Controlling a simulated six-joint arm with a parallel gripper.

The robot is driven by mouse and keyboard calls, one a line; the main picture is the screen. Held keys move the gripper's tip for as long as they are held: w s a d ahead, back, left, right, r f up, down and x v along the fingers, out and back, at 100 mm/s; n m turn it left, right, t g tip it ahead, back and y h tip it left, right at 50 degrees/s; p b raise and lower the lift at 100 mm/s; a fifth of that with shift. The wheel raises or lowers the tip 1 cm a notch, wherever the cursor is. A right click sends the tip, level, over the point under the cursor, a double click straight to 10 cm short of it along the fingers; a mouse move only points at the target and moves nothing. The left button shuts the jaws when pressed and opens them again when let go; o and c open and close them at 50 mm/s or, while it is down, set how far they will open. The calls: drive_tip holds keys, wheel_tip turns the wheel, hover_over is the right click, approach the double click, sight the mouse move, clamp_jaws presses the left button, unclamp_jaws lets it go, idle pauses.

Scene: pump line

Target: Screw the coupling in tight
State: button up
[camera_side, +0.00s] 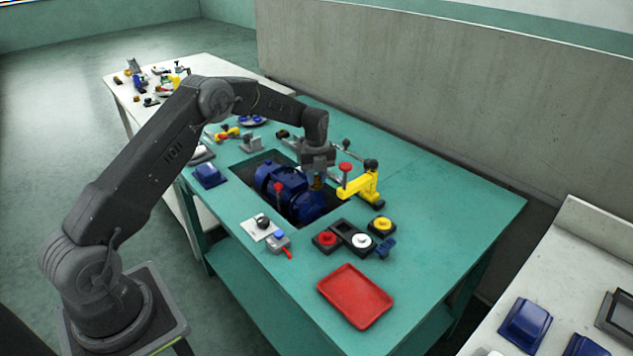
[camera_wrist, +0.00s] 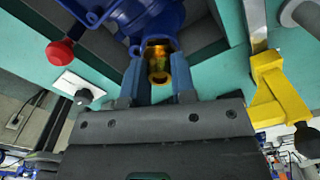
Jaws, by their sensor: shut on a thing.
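The coupling (camera_wrist: 158,65) is a brass-coloured ring-like part, seen in the wrist view between the two fingers of my gripper (camera_wrist: 160,80). My gripper is shut on it. The coupling's far end meets the opening of the blue pump (camera_wrist: 148,18); how deep it sits I cannot tell. In the side view my gripper (camera_side: 318,178) points down over the right part of the blue pump (camera_side: 285,188), which lies in a dark recess of the green table. A small bit of the coupling shows there under the fingers.
A yellow clamp (camera_side: 362,185) stands close on the right of my gripper. A red knob (camera_side: 278,188) rises at the pump's front edge. A red tray (camera_side: 355,296), a button box (camera_side: 355,238) and a blue block (camera_side: 210,175) sit around. The table's right side is clear.

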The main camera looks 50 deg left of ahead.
sight(316, 176)
drive_tip(key=o, duration=0.6)
drive_tip(key=shift+r, duration=0.1)
drive_tip(key=shift+r, duration=2.15)
drive_tip(key=shift+r, duration=0.1)
